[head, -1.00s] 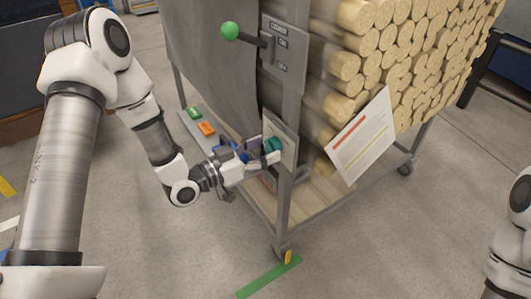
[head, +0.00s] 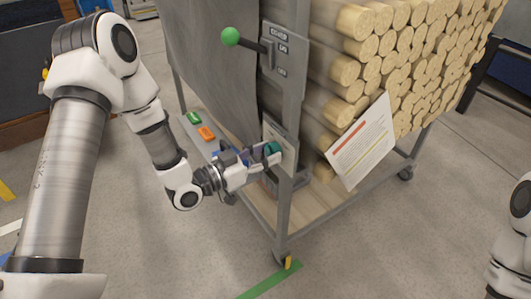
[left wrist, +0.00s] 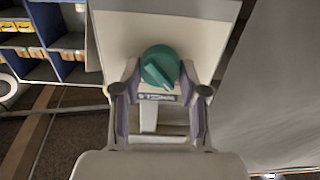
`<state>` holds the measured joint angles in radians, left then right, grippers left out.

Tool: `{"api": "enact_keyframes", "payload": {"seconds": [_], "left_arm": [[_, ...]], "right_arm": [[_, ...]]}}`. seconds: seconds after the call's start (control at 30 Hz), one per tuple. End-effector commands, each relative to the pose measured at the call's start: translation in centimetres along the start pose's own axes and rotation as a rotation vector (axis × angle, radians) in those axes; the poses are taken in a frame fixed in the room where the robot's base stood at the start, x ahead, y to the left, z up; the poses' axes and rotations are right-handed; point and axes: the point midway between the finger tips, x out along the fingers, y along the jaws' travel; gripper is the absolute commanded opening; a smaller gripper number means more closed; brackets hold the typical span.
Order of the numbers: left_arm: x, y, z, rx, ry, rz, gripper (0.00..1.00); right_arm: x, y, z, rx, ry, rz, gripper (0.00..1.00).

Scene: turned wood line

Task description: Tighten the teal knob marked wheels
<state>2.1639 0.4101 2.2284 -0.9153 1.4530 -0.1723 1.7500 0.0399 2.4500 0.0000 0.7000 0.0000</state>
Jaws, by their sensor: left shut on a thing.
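The teal knob (head: 273,148) sits on a pale plate (head: 281,137) on the cart's near upright post. In the left wrist view the knob (left wrist: 160,67) shows a raised grip bar lying at a slant, with an upside-down label (left wrist: 158,98) under it. My left gripper (head: 264,154) reaches in from the left and is at the knob. In the left wrist view its two fingertips (left wrist: 160,75) are on either side of the knob, shut on it. My right gripper is out of view; only part of my right arm shows at the right edge.
Above the knob, a lever with a green ball (head: 230,36) sticks out from a labelled panel (head: 285,50). A printed sheet (head: 362,143) hangs to the right. The cart holds stacked round wood (head: 400,60). Green (head: 193,118) and orange (head: 206,133) buttons lie left. Floor in front is clear.

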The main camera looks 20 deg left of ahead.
Motion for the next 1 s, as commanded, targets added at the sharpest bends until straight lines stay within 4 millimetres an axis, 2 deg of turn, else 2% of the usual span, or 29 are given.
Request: {"api": "enact_keyframes", "payload": {"seconds": [0.27,1.0], "left_arm": [[0.0,0.03,-0.02,0.181,-0.001,0.0,0.08],[0.01,0.11,0.07,0.879,-0.001,0.001,0.08]], "right_arm": [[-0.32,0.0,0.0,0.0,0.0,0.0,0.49],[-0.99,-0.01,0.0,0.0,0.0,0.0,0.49]]}}
